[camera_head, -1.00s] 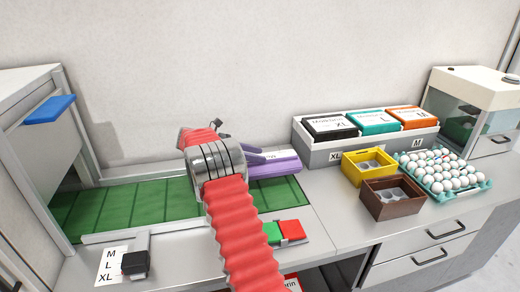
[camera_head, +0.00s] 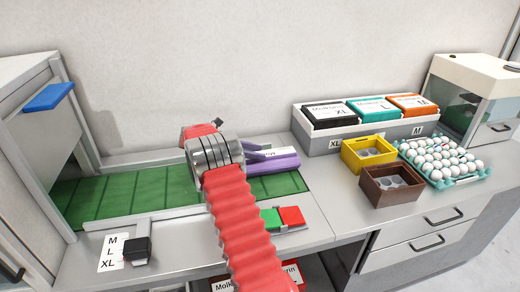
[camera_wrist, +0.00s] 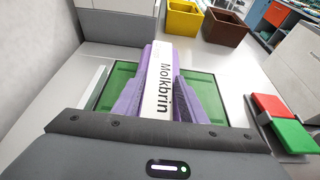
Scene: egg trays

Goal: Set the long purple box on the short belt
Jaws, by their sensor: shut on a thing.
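The long purple box (camera_head: 274,161) has a white label reading "Molkbrin" and lies lengthwise in my gripper. In the wrist view the box (camera_wrist: 159,80) sits between the two purple-grey fingers of my gripper (camera_wrist: 156,100), which are shut on it. The short green belt (camera_head: 120,199) runs along the back of the counter. It also shows on both sides of the box in the wrist view (camera_wrist: 117,88). The box is over the belt's right end. I cannot tell whether its underside touches the belt. My arm hides the middle of the belt in the head view.
A green button (camera_head: 270,217) and a red button (camera_head: 291,216) are in front of the belt. To the right are a yellow box (camera_head: 368,164), a brown box (camera_head: 392,198) and a tray of eggs (camera_head: 471,179). A grey rack (camera_head: 318,146) holds black, teal and orange boxes.

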